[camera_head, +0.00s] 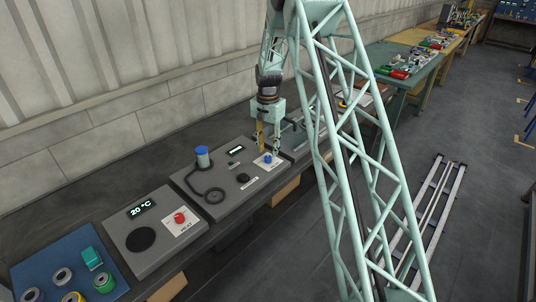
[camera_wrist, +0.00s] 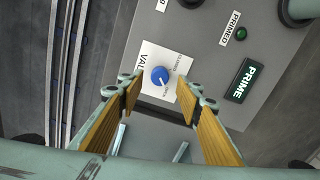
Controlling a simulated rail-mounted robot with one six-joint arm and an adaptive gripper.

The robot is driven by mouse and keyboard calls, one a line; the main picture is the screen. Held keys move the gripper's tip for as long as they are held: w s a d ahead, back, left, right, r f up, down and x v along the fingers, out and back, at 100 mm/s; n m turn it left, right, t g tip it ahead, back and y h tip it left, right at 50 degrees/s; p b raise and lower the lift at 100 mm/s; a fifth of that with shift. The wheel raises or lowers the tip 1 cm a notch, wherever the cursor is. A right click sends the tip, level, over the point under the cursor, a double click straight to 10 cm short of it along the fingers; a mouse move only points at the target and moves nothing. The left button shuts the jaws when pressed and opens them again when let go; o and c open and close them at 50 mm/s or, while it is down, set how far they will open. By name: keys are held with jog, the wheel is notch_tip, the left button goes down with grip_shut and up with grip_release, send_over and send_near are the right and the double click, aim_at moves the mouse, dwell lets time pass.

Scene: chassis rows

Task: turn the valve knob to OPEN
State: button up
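The valve knob is blue and round and sits on a white label plate (camera_wrist: 179,64) on a grey console; it shows in the wrist view (camera_wrist: 159,75) and in the head view (camera_head: 268,160). A pale pointer line on it points to the lower right in the wrist view. "VAL" is readable on the plate; the smaller print is too small to read. My gripper (camera_head: 269,148) is open and points down over the knob. In the wrist view, its wood-coloured fingers (camera_wrist: 159,93) stand apart, one to each side below the knob, with nothing between them.
The console (camera_head: 222,181) also carries a blue-capped cylinder (camera_head: 203,156), a dark hose ring and a dark button. A PRIME display (camera_wrist: 246,80) and a green PRIMED lamp (camera_wrist: 241,34) are near the valve plate. A heat panel with a red knob (camera_head: 180,218) stands to the left.

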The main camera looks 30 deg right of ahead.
notch_tip(320, 180, up, 8)
dwell(0.5)
jog(key=shift+f, duration=0.1)
dwell(0.4)
notch_tip(320, 180, up, 17)
jog(key=n+t, duration=0.1)
jog(key=n, duration=0.2)
send_over(268, 157)
jog(key=s+a, duration=0.8)
jog(key=s, duration=0.1)
jog(key=s+a+r+n+t, duration=0.1)
jog(key=s+a+r, duration=0.3)
jog(key=s+r, duration=0.3)
jog(key=s+a+r+n, duration=0.2)
jog(key=s+a+r, duration=0.25)
jog(key=s, duration=0.45)
jog(key=s+a+r+n+t, duration=0.1)
jog(key=s+a, duration=0.3)
jog(key=s, duration=1.2)
jog(key=s+a+r+n+t, duration=0.1)
jog(key=s+a+n, duration=0.2)
jog(key=s, duration=1.4)
jog(key=shift+a+r+n+b, duration=0.3)
jog(key=shift+a+r+n, duration=0.1)
jog(key=shift+n, duration=0.4)
